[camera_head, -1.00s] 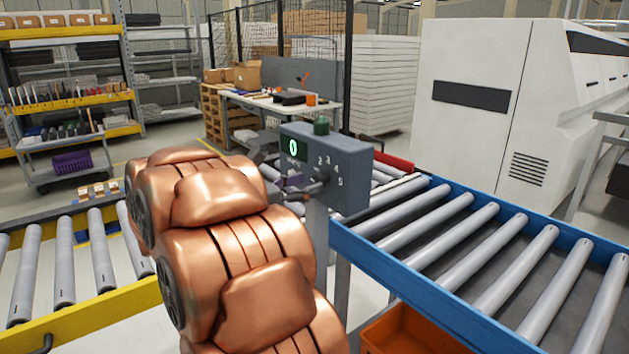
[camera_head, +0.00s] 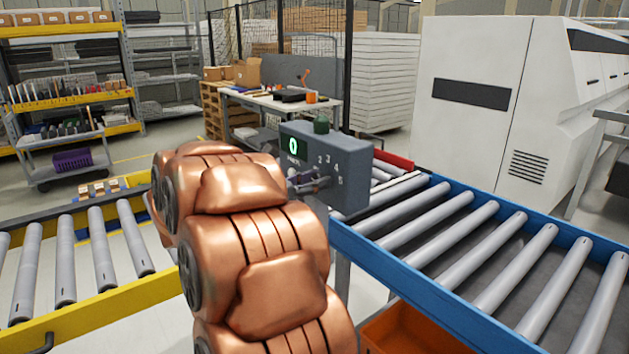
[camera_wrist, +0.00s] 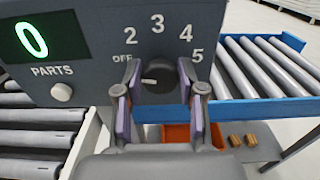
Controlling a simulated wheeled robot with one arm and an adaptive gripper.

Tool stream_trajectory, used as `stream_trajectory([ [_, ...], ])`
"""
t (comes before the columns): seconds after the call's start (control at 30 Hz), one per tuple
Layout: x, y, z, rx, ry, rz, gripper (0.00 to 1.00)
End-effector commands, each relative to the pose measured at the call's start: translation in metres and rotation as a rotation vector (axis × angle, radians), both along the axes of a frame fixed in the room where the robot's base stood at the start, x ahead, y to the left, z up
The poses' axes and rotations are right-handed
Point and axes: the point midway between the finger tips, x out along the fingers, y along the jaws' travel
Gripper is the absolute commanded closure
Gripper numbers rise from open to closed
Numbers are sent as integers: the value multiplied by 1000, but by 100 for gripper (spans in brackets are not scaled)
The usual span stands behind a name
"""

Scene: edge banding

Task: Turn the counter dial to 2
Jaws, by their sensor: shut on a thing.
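The counter box (camera_head: 350,155) is a grey panel with a green display (camera_head: 293,146) that reads 0. In the wrist view the display (camera_wrist: 31,40) also reads 0, above the word PARTS and a round button (camera_wrist: 62,92). The black dial (camera_wrist: 158,76) sits under an arc of marks OFF, 2, 3, 4 and 5. Its white pointer line points left, toward OFF. My gripper (camera_wrist: 160,92) is shut on the dial, one finger on each side. In the head view my gripper (camera_head: 308,183) is at the panel's front, partly hidden by my copper arm.
A roller conveyor with a blue frame (camera_head: 372,262) runs to the right of the box. A yellow-framed conveyor (camera_head: 100,305) lies at left. An orange bin (camera_head: 412,330) is below the blue conveyor.

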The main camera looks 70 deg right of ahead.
Motion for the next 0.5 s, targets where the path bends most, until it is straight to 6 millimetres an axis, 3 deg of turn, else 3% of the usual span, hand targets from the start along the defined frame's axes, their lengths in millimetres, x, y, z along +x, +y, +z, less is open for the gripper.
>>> stream_trajectory([
  [0.2, -1, 0, 0, 1, 0, -2, 96],
  [0.5, -1, 0, -3, -22, -37, -3, 96],
])
